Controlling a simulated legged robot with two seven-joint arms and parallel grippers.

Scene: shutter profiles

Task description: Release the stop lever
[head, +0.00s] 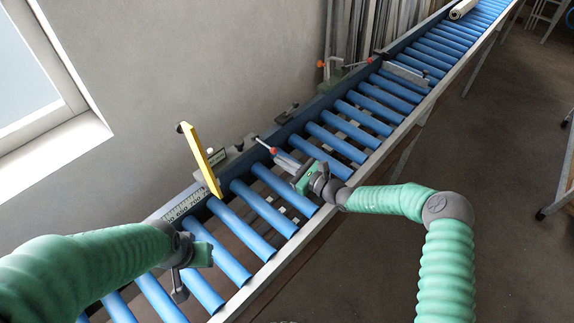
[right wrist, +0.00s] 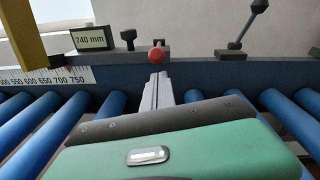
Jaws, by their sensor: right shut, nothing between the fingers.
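A lever with a red knob (head: 272,150) stands at the wall-side rail of the roller conveyor; the red knob (right wrist: 156,56) also shows in the right wrist view, just beyond my fingertips. My right gripper (head: 278,154) is shut and empty, its pale fingers (right wrist: 155,92) pointing at the knob. I cannot tell whether they touch it. A yellow bar (head: 201,160) stands tilted at the rail, left of the knob; its lower part (right wrist: 30,40) shows in the wrist view. My left gripper (head: 181,283) hangs over the near rollers; its finger opening is unclear.
Blue rollers (head: 328,137) run up to the far right. A "740 mm" sign (right wrist: 92,38) stands above the scale (right wrist: 60,76). A dark lever (right wrist: 244,32) stands right of the red knob. Farther along are a metal stop plate (head: 404,74) and a pale roll (head: 462,9).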

